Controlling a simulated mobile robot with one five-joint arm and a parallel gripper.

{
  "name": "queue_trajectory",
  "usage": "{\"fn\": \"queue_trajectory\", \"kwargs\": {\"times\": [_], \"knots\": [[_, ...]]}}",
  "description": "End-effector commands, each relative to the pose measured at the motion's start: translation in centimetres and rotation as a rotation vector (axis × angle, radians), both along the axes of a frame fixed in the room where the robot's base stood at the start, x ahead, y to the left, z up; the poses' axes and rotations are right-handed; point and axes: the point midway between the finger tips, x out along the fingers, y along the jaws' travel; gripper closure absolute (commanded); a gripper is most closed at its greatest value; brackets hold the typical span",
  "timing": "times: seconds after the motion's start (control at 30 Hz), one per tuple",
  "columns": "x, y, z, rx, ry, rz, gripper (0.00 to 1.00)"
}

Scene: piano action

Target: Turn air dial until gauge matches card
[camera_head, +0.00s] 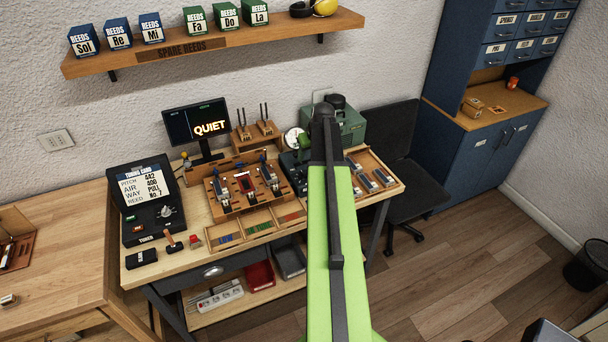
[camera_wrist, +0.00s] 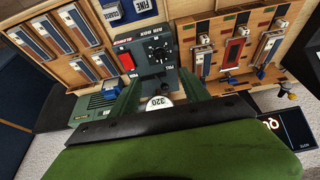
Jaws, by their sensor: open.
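The air dial (camera_wrist: 158,52) is a black knob on the dark air box (camera_wrist: 150,35) in the wrist view. My gripper (camera_wrist: 160,75) is open, its two dark green fingers apart and pointing toward that box; the knob lies beyond the fingertips, and I cannot tell how far. The white gauge (camera_wrist: 159,103) shows between the finger bases and reads 320; the black bar in front covers its lower part. In the head view the gauge (camera_head: 293,138) is small and its number unreadable. The card (camera_head: 145,183) on the tuner has an AIR line that looks like 400.
A green machine (camera_head: 347,127) stands at the bench's back right. A wooden reed jig (camera_head: 245,187) and a divided tray (camera_head: 250,226) lie left of my arm. The screen (camera_head: 197,122) reads QUIET. A black chair (camera_head: 388,140) stands behind the bench's right end.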

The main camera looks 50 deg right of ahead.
Motion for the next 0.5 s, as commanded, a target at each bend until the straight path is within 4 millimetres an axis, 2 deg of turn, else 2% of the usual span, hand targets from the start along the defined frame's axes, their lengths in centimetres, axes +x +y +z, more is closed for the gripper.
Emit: {"fn": "queue_trajectory", "kwargs": {"times": [0.03,0.5], "knots": [[0.4,-0.2,-1.7,0.0,0.0,0.001,0.46],[4.0,-1.7,-11.3,0.001,0.001,-0.001,0.46]]}}
